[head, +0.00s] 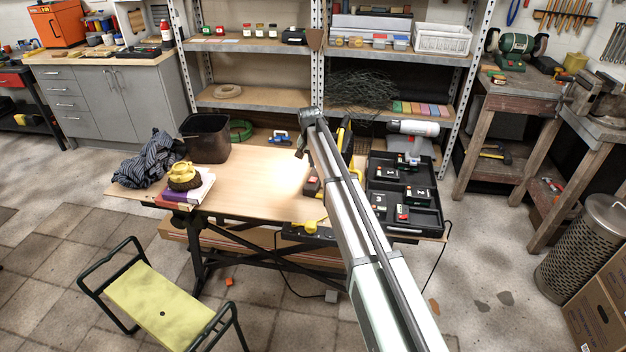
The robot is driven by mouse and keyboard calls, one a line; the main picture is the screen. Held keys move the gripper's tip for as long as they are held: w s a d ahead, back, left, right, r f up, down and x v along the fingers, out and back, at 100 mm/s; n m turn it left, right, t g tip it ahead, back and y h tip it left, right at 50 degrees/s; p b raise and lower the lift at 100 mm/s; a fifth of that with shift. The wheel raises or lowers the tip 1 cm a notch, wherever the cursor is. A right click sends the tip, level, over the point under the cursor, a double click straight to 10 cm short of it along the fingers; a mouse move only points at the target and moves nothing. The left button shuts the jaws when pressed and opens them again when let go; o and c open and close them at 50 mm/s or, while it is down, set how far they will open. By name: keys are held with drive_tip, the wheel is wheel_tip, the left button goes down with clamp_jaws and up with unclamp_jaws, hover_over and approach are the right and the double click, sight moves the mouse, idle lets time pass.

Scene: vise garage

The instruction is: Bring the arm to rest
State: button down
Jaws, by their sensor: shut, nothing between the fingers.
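My arm reaches from the lower right up over the wooden workbench (245,190). My gripper (299,155) is at its far end, small and dark, pointing down above the back part of the bench top. It is shut and holds nothing. The fingertips are small in this view, and their exact height above the bench is hard to tell. My arm hides part of the bench between its middle and the black tray.
Shelves (255,97) stand behind. A yellow stool (160,305) is in front. The bench's middle left is clear.

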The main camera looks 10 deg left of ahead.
drive_tip(key=shift+s+r, duration=0.15)
drive_tip(key=shift+r, duration=0.55)
